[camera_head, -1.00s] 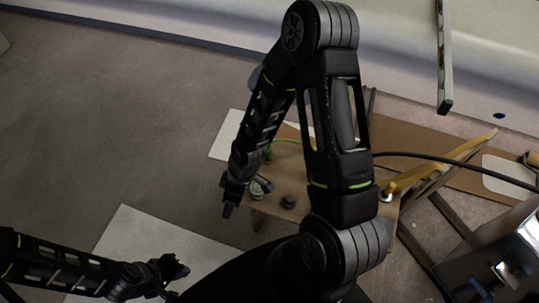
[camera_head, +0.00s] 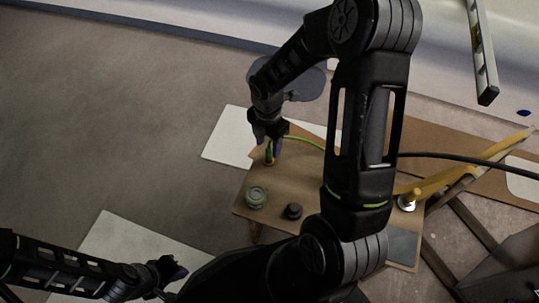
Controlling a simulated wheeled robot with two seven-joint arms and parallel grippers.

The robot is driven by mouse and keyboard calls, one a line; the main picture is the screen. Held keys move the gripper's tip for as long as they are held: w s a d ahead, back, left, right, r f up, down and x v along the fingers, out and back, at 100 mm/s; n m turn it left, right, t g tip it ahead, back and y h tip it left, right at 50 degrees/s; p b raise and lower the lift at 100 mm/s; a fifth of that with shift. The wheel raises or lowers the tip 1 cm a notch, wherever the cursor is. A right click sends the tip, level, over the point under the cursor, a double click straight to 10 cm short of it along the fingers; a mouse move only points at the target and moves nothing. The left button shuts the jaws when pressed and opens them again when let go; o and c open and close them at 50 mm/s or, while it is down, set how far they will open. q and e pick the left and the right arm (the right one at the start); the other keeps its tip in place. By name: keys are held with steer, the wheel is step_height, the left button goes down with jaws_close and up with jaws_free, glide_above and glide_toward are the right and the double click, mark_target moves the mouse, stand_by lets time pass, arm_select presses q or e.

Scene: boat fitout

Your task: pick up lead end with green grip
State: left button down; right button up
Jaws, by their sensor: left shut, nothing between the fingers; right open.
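The green grip (camera_head: 269,153) of the lead end stands near the back left corner of the wooden board (camera_head: 300,178). A thin green lead (camera_head: 305,140) runs from it to the right, behind my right arm. My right gripper (camera_head: 266,146) points down at the grip, with its fingers open, right at its upper part. I cannot tell whether the fingers touch it. My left gripper (camera_head: 178,279) is low at the left, shut and empty, well away from the board.
A round greenish fitting (camera_head: 256,197) and a dark knob (camera_head: 292,211) stand on the board in front of the grip. A yellow bar (camera_head: 470,160) and a black cable (camera_head: 455,155) lie to the right. White sheets (camera_head: 228,138) lie on the floor. The grey floor at left is clear.

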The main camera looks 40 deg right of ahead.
mark_target(268, 155)
steer(key=shift+f, duration=0.6)
steer(key=shift+f, duration=0.1)
step_height(268, 155, down, 5)
steer(key=b, duration=0.2)
steer(key=shift+b, duration=0.3)
steer(key=shift+d, duration=0.1)
steer(key=shift+c, duration=0.2)
jaws_close()
